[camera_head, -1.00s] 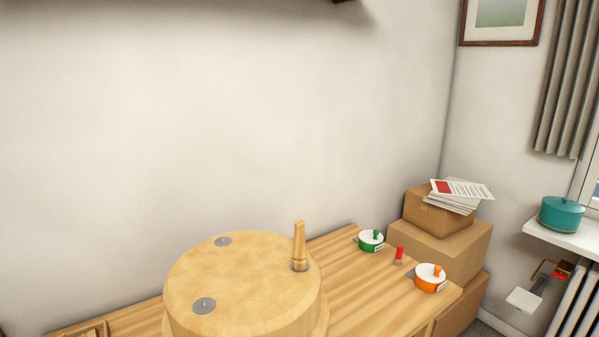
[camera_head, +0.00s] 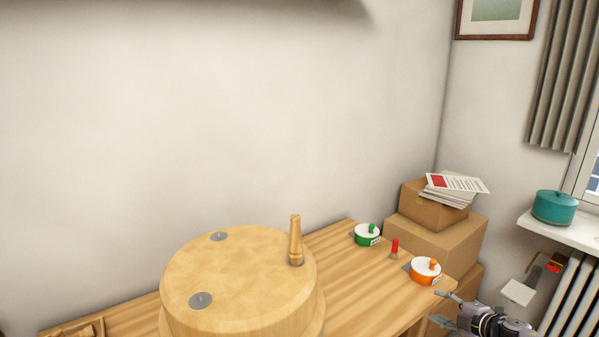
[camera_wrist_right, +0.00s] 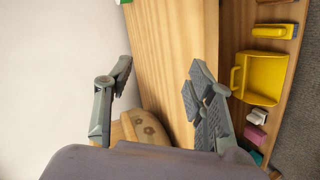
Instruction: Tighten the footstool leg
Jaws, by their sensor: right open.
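The footstool (camera_head: 235,275) lies upside down on the wooden table, a round pale wood body with its underside up. One turned wooden leg (camera_head: 295,242) stands upright at its right side. Two grey metal plates, one at the back (camera_head: 219,237) and one at the front (camera_head: 201,300), have no leg on them. My right gripper (camera_head: 442,307) is at the lower right of the head view, beyond the table's right end and apart from the footstool. In the right wrist view its fingers (camera_wrist_right: 155,85) are spread with nothing between them. My left gripper is not in view.
A green-and-white pot (camera_head: 367,235), a red-topped item (camera_head: 394,250) and an orange-and-white pot (camera_head: 426,271) stand at the table's right end. Cardboard boxes (camera_head: 433,240) with papers stand behind. The right wrist view shows a yellow container (camera_wrist_right: 262,77) beside the wood surface.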

